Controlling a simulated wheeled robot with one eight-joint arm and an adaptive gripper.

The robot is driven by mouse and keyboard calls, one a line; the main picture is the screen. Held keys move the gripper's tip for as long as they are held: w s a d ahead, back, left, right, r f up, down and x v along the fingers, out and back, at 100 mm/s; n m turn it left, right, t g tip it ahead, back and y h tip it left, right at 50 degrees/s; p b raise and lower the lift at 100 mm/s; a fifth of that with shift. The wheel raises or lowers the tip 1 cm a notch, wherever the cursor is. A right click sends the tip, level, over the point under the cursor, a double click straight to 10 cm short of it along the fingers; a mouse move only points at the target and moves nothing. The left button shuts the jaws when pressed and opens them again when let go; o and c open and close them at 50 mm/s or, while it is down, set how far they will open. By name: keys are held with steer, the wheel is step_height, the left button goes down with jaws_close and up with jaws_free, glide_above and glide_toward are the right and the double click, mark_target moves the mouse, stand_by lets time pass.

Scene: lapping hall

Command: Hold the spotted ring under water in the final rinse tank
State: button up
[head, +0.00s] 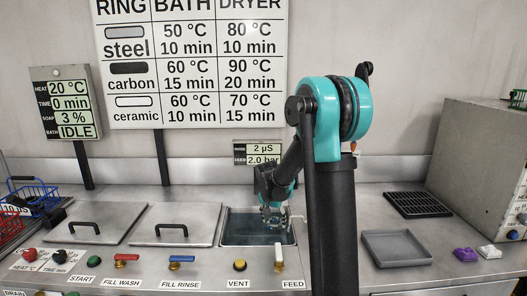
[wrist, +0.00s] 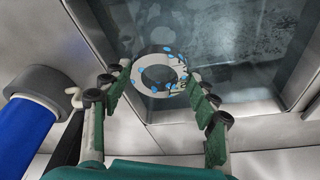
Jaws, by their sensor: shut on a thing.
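The spotted ring (wrist: 139,70) is pale with blue spots and dark marks on its face. In the wrist view it sits between the two fingertips of my gripper (wrist: 160,84), which is shut on it. In the head view my gripper (head: 275,213) points down over the right part of the open final rinse tank (head: 258,246). The tank holds bluish, clear water (head: 238,231), which also shows behind the ring in the wrist view. I cannot tell whether the ring is above or below the water surface.
Two lidded tanks (head: 174,225) stand left of the open one. The feed tap (head: 279,262) stands at the tank's front right; a blue handle (wrist: 25,125) is close beside my gripper. A grey tray (head: 396,248) and black grate (head: 418,204) lie to the right.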

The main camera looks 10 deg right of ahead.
step_height(320, 180, up, 6)
steer(key=shift+f, duration=0.2)
stand_by(0.3)
stand_by(1.0)
